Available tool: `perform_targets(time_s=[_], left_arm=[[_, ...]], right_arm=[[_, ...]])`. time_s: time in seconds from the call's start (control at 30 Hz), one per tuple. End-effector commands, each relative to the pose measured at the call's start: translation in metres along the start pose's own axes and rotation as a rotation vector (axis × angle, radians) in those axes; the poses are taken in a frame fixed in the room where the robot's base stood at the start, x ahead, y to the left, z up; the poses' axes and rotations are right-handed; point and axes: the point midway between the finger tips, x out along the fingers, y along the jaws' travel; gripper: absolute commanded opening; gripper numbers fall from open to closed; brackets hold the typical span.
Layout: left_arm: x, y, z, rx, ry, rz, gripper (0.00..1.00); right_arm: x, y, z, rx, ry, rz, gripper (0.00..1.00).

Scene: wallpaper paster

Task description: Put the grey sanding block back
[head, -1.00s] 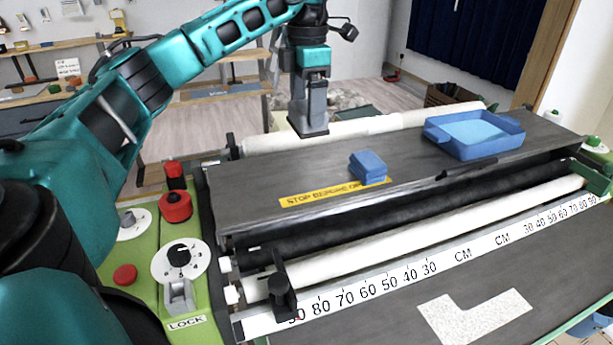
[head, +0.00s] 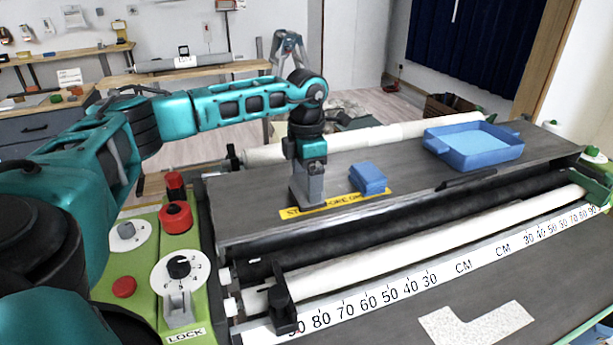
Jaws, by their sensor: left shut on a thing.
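My left gripper (head: 307,192) points down at the left part of the dark machine top (head: 250,196), over the yellow warning strip (head: 345,201). It is shut on a grey piece that blends with the grey fingers, which I take to be the grey sanding block; its outline is hard to make out. The gripper's lower end looks at or very near the surface; I cannot tell whether the block touches it. A blue block (head: 368,178) sits just right of the gripper, apart from it. My right gripper is not in view.
A blue tray (head: 473,146) with light blue contents stands at the right of the machine top. White rollers (head: 440,245) and a ruler bar (head: 400,285) run along the front. Control knobs (head: 178,268) are at the left. The top between blue block and tray is clear.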

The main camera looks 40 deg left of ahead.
Motion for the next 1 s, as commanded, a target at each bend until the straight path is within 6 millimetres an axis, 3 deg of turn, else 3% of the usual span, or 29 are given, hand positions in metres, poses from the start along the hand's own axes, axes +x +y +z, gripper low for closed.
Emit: perform_targets(time_s=[0.27,0.3,0.4,0.77,1.0], left_arm=[[0.005,0.0,0.0,0.0,-0.001,0.0,0.58],[0.005,0.0,0.0,0.0,-0.001,0.0,0.91],[0.004,0.0,0.0,0.0,-0.001,0.001,1.0],[0.006,0.0,0.0,0.0,-0.001,0.001,1.0],[-0.045,0.002,0.001,0.0,-0.006,0.002,1.0]], right_arm=[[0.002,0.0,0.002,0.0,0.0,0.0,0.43],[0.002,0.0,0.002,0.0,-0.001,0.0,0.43],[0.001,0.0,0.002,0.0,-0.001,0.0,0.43],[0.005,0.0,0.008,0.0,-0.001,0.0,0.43],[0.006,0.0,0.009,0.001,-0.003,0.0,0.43]])
